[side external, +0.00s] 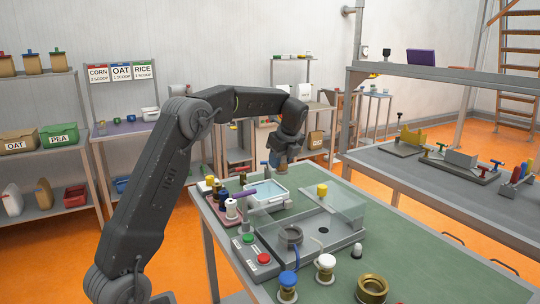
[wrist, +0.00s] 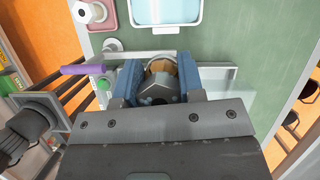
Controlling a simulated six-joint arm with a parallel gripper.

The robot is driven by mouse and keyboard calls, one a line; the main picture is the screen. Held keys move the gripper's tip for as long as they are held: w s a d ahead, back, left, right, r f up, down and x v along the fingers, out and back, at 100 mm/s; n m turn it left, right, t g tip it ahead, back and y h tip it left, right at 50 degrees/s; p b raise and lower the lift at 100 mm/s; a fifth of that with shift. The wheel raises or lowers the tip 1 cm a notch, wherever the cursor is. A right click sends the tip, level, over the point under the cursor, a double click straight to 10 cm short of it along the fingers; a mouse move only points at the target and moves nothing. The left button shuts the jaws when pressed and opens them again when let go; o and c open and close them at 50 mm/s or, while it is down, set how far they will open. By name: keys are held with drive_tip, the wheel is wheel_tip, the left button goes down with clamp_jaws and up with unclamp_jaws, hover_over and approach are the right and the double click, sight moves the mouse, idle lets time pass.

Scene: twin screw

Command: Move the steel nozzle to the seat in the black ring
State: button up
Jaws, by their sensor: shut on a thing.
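My gripper (side external: 286,152) is shut on the steel nozzle, a short grey metal piece with a tan part, which shows between the blue fingers in the wrist view (wrist: 155,92). In the side view the gripper points down at the table's far side, near the water tray, and the nozzle's lower end is hard to make out.
A pale blue tray (side external: 268,195) stands on the green table (side external: 405,238). Beside it are small bottles and a purple-handled tool (side external: 243,194). A clear cover (side external: 340,205) rises behind the ring. A button box (side external: 257,252), white and blue knobs and a brass ring (side external: 372,289) are nearer the front.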

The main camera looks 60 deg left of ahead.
drive_tip(key=s+d, duration=0.5)
drive_tip(key=d, duration=0.9)
drive_tip(key=shift+a+f, duration=0.15)
drive_tip(key=shift+f, duration=2.45)
drive_tip(key=shift+a+f, duration=0.15)
drive_tip(key=shift+f, duration=2.4)
drive_tip(key=shift+f, duration=1.05)
drive_tip(key=o, duration=1.1)
drive_tip(key=shift+o, duration=0.4)
drive_tip(key=o, duration=0.5)
drive_tip(key=shift+c, duration=0.2)
